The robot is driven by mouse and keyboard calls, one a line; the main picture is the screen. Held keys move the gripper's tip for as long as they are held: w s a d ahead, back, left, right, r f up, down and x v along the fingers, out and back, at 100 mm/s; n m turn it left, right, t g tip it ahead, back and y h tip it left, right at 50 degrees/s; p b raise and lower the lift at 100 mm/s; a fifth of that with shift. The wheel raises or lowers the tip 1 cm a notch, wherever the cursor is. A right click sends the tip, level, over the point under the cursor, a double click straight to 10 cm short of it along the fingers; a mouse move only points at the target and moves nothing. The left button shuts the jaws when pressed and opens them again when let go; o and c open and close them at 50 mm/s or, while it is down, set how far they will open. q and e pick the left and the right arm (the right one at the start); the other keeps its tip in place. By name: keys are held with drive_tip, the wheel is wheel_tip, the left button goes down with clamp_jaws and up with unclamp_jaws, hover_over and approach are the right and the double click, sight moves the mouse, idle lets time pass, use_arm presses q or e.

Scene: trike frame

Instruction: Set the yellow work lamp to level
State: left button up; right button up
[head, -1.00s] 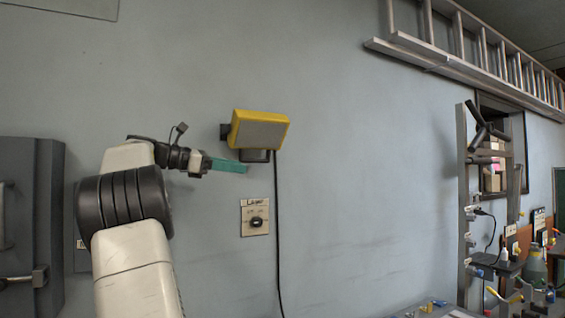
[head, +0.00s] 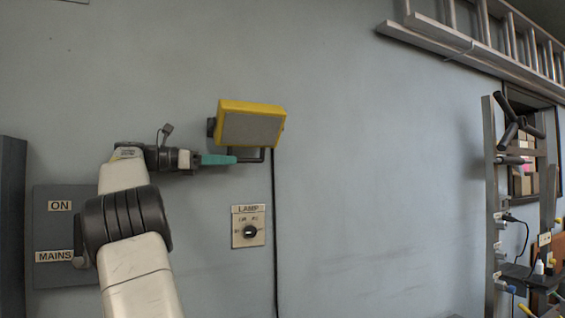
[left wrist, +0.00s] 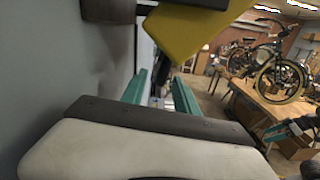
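The yellow work lamp (head: 250,122) is mounted on the wall, its grey face turned outward and slightly tilted. A dark bar (head: 260,156) hangs under its housing. My left gripper (head: 235,160) comes in from the left with teal fingers, its tips just below the lamp and close to the left end of the bar. Whether they touch it cannot be told. A teal-and-dark part at the right edge looks like my right gripper (left wrist: 278,132).
A LAMP switch plate (head: 249,226) is on the wall below, beside a hanging black cable (head: 275,240). A grey MAINS box (head: 55,222) is at left. A ladder (head: 480,40) and a tool rack (head: 495,200) are at right. The wall between is clear.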

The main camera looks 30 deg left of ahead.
sight(259, 160)
use_arm(q)
drive_tip(key=x, duration=0.7)
drive_tip(key=shift+w+d, duration=0.25)
drive_tip(key=shift+w, duration=0.05)
drive_tip(key=shift+c, duration=0.5)
clamp_jaws()
idle(0.6)
